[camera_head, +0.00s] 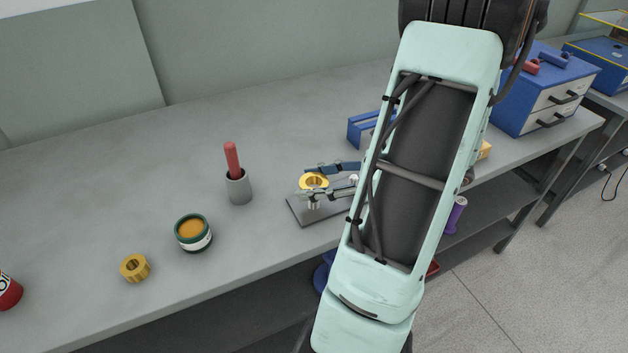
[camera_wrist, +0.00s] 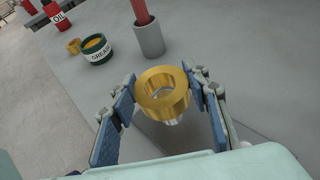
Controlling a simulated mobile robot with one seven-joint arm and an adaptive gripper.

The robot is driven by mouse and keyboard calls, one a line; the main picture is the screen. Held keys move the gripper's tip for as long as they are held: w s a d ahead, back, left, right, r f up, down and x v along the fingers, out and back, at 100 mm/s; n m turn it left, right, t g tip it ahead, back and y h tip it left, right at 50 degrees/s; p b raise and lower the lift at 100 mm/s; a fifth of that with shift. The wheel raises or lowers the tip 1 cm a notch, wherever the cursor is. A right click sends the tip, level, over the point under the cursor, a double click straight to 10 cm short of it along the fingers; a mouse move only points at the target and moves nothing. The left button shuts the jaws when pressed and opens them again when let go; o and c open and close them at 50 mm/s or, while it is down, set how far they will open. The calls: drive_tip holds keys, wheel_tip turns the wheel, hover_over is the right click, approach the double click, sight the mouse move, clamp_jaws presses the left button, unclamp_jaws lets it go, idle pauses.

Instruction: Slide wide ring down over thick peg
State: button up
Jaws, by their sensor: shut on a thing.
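The wide gold ring (camera_head: 304,183) is between the two fingers of my gripper (camera_head: 317,181), which is shut on its sides. In the wrist view the ring (camera_wrist: 150,104) sits between the blue-backed fingers of my gripper (camera_wrist: 163,80), its hole facing roughly up. A silvery peg (camera_head: 314,204) stands on a dark base plate (camera_head: 296,212) under the ring. In the wrist view, part of the peg (camera_wrist: 173,122) shows just below the ring. Something pale shows inside the ring's hole. I cannot tell how far the peg reaches into it.
A grey cup (camera_head: 239,188) with a red-handled tool stands behind and left of the plate. A grease tin (camera_head: 194,234), a toothed yellow piece (camera_head: 135,268) and a red oil can (camera_head: 8,291) are farther left. A blue drawer cabinet (camera_head: 520,95) is at right. The bench's left back is clear.

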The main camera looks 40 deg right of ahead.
drive_tip(key=shift+f+b, duration=1.6)
drive_tip(key=shift+f, duration=0.7)
drive_tip(key=o, duration=1.3)
wheel_tip(320, 180, up, 10)
drive_tip(key=shift+r, duration=0.1)
